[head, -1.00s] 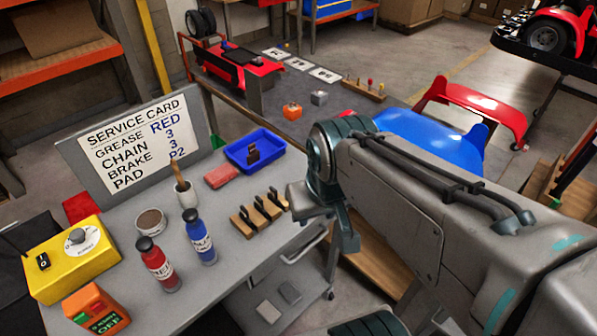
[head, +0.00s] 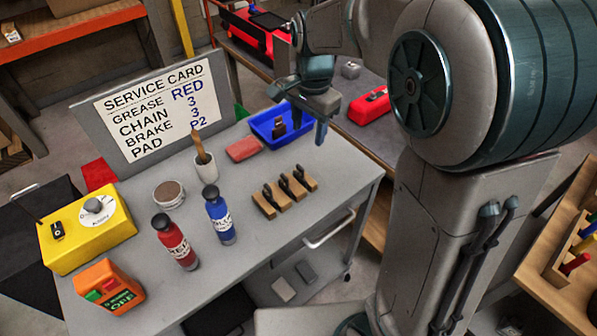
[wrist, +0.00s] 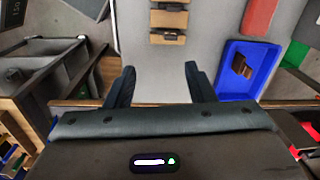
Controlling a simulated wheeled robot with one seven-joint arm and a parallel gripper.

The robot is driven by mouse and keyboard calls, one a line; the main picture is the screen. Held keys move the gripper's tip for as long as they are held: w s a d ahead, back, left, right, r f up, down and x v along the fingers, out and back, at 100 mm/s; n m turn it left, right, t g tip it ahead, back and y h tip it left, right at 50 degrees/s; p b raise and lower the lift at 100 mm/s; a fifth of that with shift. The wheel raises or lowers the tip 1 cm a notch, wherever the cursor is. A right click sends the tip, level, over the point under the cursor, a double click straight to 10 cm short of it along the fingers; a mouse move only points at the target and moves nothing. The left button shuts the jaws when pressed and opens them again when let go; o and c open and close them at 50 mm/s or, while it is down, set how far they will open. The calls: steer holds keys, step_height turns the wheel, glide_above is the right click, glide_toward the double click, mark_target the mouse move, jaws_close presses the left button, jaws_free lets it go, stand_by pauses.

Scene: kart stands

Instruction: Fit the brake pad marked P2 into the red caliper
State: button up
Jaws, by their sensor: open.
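My gripper (head: 302,118) is open above the bench's back right edge, by the blue tray; in the wrist view (wrist: 159,78) nothing is between its fingers. Several dark upright pads stand in slotted wooden blocks (head: 264,207) at the bench's right side; they also show at the top of the wrist view (wrist: 168,20). Another dark piece (wrist: 241,66) lies in the blue tray (wrist: 226,78). I cannot read a P2 mark on any of these. A red block with a dark spot (head: 368,107), possibly the red caliper, sits on the back table, right of my gripper.
The service card (head: 155,108) reads brake pad P2. Red (head: 174,243) and blue (head: 219,216) bottles, a cup with a brush (head: 206,170), a tin (head: 169,194), a flat pinkish-red block (head: 243,149) and a yellow box (head: 85,236) stand on the bench. Its front right is clear.

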step_height(320, 180, down, 2)
steer(key=w+a+m, duration=0.2)
glide_above(300, 167)
steer(key=f, duration=0.8)
steer(key=shift+w+a+f, duration=0.1)
steer(key=shift+a+f, duration=0.1)
steer(key=shift+a, duration=0.1)
steer(key=shift+d+f+p, duration=0.15)
steer(key=shift+f+p, duration=0.1)
steer(key=shift+f, duration=1.1)
steer(key=shift+d+f+p, duration=0.15)
steer(key=shift+f+p, duration=0.1)
steer(key=shift+f, duration=1.05)
jaws_close()
